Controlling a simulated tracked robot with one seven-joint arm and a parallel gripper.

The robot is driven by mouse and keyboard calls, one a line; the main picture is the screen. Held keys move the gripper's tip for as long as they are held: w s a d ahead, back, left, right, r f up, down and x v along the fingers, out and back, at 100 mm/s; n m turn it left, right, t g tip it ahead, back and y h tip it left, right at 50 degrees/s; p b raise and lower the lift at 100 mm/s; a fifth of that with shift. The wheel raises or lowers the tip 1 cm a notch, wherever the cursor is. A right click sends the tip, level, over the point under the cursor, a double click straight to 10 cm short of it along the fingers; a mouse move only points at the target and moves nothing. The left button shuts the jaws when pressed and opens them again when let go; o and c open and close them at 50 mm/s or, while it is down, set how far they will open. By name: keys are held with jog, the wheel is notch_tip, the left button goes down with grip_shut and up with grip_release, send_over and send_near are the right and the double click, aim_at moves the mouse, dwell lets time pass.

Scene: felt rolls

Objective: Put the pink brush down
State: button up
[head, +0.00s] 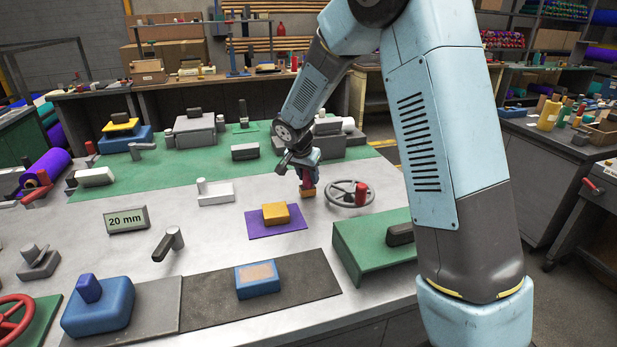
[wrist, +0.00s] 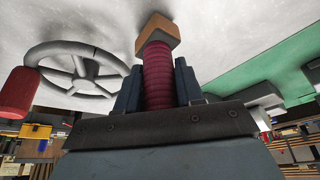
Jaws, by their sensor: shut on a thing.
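My gripper (head: 306,170) hangs over the grey metal bench, pointing down, and is shut on the pink brush (head: 307,183). In the wrist view the two dark fingers (wrist: 158,82) stand on either side of its ribbed pink handle (wrist: 158,66). An orange-tan block (wrist: 157,36) forms the brush's far end, at the bench surface or very close to it. I cannot tell whether it touches.
A grey handwheel (head: 340,197) with a red knob is close to the brush on the right. An orange block (head: 276,213) lies on a purple felt piece (head: 254,224) at front left. A green box (head: 372,238) stands in front. Bare bench shows around the brush.

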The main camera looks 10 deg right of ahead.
jog(key=shift+f, duration=0.3)
jog(key=o, duration=1)
jog(key=shift+f, duration=0.1)
jog(key=shift+o, duration=0.2)
